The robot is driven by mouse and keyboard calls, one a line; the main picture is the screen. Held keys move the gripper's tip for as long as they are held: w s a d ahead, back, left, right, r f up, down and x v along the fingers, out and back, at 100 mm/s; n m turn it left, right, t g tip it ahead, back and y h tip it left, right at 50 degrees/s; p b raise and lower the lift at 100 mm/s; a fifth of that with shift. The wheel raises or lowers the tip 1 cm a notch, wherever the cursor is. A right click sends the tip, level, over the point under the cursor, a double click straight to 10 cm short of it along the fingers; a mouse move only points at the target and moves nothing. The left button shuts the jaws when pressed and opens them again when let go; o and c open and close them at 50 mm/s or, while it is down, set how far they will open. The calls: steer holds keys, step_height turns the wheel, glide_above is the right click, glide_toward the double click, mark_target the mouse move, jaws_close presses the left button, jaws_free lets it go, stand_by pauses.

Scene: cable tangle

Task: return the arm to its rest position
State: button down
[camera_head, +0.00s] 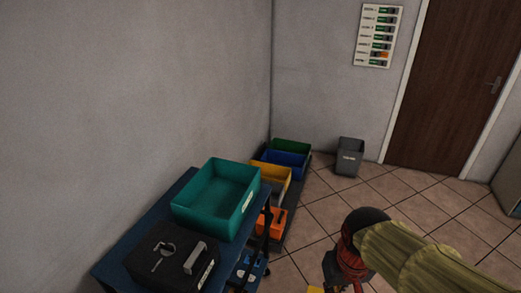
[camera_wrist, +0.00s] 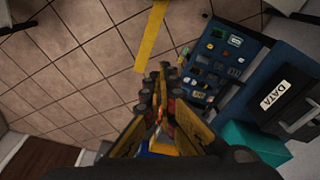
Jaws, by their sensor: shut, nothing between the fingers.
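My arm reaches in from the lower right of the head view. My gripper (camera_head: 345,270) hangs low over the tiled floor, right of the blue cart. In the wrist view my gripper (camera_wrist: 163,75) is shut and its fingers meet with nothing held between them. The fingers point past the cart's edge, with floor tiles beyond the tips.
A blue cart (camera_head: 110,268) carries a teal bin (camera_head: 215,200) and a black case (camera_head: 172,258). Blue (camera_head: 287,162), green and yellow bins line the wall behind it. A grey waste bin (camera_head: 349,157) stands near the brown door (camera_head: 455,85). Floor on the right is open.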

steer(key=s+d+r+t, duration=0.2)
steer(key=s+r+t, duration=0.2)
steer(key=r, duration=0.5)
steer(key=shift+s+r+m+p, duration=0.3)
steer(key=shift+r, duration=0.1)
